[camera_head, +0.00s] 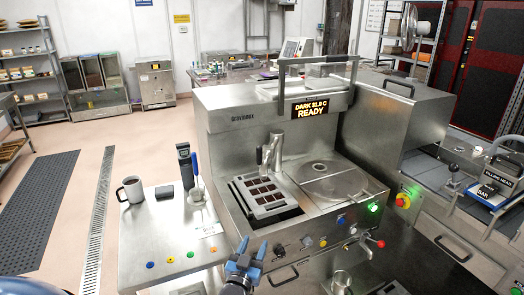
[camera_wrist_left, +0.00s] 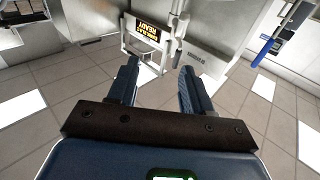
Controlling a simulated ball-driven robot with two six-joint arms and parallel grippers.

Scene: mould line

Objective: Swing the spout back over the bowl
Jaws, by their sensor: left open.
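The grey metal spout (camera_head: 268,152) stands on the machine deck in the head view, in front of the upright housing. It appears over or just behind the mould tray (camera_head: 266,208) with several dark cavities, left of the round lidded bowl area (camera_head: 338,186). My left gripper (camera_head: 251,246), with blue fingers, is in front of the machine's front panel, below and nearer than the spout, and touches neither. In the left wrist view its fingers (camera_wrist_left: 160,82) are apart with nothing between them. My right gripper is not in view.
The machine's display (camera_head: 311,109) reads "READY". Front knobs and a red-tipped lever (camera_head: 379,244) stick out right of my left gripper. A side table (camera_head: 150,245) at left holds a mug (camera_head: 132,190) and a blue-handled tool (camera_head: 196,168). Open floor lies farther left.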

